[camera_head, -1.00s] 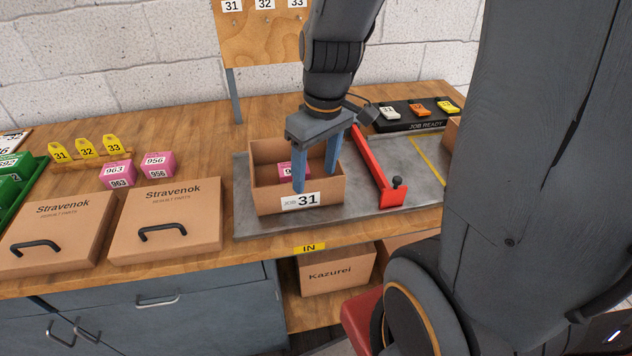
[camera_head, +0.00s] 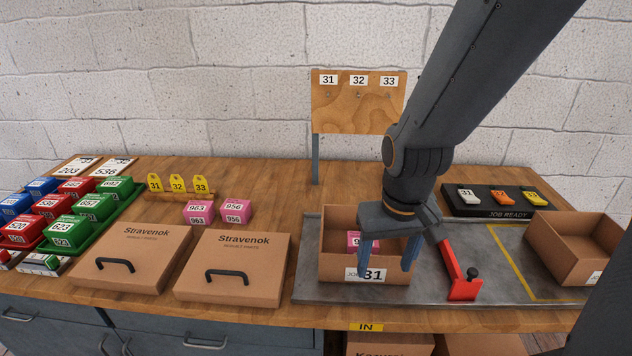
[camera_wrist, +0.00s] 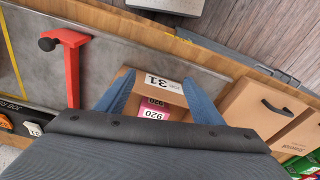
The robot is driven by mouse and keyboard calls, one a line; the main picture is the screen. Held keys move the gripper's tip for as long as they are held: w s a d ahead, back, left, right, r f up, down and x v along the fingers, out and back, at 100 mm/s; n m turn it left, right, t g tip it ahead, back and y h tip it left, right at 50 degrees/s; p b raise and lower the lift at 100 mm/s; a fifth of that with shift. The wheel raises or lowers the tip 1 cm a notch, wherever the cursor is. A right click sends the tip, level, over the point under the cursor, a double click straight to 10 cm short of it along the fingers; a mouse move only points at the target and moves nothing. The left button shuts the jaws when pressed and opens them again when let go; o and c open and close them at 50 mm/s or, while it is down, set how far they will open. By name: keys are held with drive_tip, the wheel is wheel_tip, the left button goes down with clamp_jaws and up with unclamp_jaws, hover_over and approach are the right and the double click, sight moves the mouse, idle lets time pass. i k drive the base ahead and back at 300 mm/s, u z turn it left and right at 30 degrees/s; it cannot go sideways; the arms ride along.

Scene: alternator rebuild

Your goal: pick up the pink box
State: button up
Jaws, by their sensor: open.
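A pink box (camera_head: 353,241) sits inside the open cardboard box labelled JOB 31 (camera_head: 338,268). In the wrist view the pink box (camera_wrist: 152,113) shows a label that seems to read 920, and part of it is hidden by my gripper. Two more pink boxes stand on the bench at the back: one marked 963 (camera_head: 198,213) and one marked 956 (camera_head: 236,212). My gripper (camera_head: 386,266) is open over the JOB 31 box, its blue fingers pointing down and spread apart. I cannot tell whether a finger touches the carton.
A red lever stop (camera_head: 458,272) stands right of the JOB 31 box on the grey plate. An empty open carton (camera_head: 563,250) is further right. Two closed Stravenok cartons (camera_head: 232,268) and trays of coloured boxes lie left. A tag board (camera_head: 358,108) stands behind.

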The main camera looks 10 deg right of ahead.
sight(234, 211)
drive_tip(key=k, duration=0.5)
drive_tip(key=u, duration=2.55)
drive_tip(key=i, duration=1.65)
drive_tip(key=z, duration=3.05)
drive_tip(key=i, duration=0.4)
drive_tip(key=u, duration=0.1)
